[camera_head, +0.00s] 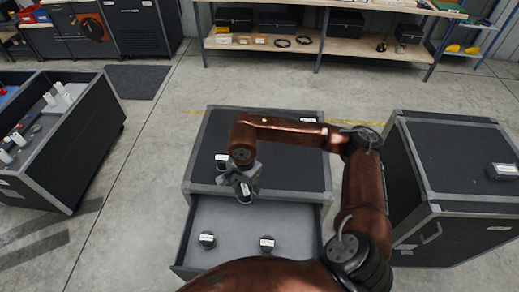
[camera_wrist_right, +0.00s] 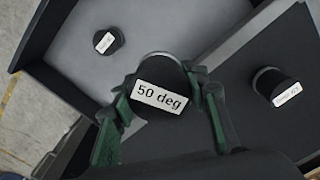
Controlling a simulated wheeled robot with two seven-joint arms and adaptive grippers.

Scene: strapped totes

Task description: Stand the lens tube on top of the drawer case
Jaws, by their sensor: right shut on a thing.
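The drawer case (camera_head: 318,172) stands in the middle of the floor with its grey-lined drawer (camera_head: 235,220) pulled open. My right gripper (camera_head: 243,193) is shut on a short black lens tube (camera_wrist_right: 160,84), whose white label reads "50 deg". It holds the tube over the region where the drawer meets the case's front edge. Another black tube with a white label (camera_head: 222,158) stands on the case top; it also shows in the wrist view (camera_wrist_right: 272,82). Two more black tubes (camera_head: 207,241) (camera_head: 267,245) stand in the drawer. My left gripper is out of view.
A second dark case (camera_head: 455,150) stands close on the right, with a black labelled item (camera_head: 503,171) on top. An open dark bin (camera_head: 70,150) stands at the left. Shelves (camera_head: 290,48) line the back. My right arm covers part of the case top.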

